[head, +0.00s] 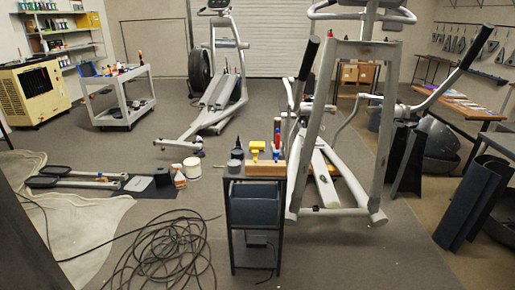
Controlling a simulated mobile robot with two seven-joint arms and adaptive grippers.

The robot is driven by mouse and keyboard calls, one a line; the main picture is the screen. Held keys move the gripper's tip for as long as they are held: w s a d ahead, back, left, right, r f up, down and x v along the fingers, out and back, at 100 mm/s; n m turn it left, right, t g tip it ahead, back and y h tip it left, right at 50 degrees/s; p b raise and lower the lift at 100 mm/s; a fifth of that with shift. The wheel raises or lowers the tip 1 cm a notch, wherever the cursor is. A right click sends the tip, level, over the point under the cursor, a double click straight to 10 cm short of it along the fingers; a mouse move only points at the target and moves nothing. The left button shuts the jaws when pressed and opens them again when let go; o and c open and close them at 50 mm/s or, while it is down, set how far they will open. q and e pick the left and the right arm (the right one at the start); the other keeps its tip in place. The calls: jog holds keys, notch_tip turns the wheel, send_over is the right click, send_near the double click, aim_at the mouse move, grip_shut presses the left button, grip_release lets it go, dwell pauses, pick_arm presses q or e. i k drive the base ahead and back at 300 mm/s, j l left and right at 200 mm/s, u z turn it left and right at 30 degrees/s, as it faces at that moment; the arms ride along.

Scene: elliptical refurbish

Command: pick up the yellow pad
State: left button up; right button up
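Small yellow items (257,146) sit on the top of a narrow dark cart (231,168) in the middle of the view. They are beside a wooden block (265,168) and small blue parts. They are too small for me to tell which, if any, is the yellow pad. Neither of my grippers is in view.
A grey elliptical machine (378,130) stands right behind the cart. A coiled black cable (165,250) lies on the floor at front left. A white bucket (192,167) and a tool cart (112,90) are farther back. Dark curved covers (470,200) stand at right.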

aim_at(259, 146)
jog(key=i+j+z, duration=0.3)
jog(key=i+j, duration=0.25)
jog(key=i+j+z, duration=0.25)
jog(key=i+j, duration=0.35)
jog(key=j, duration=0.1)
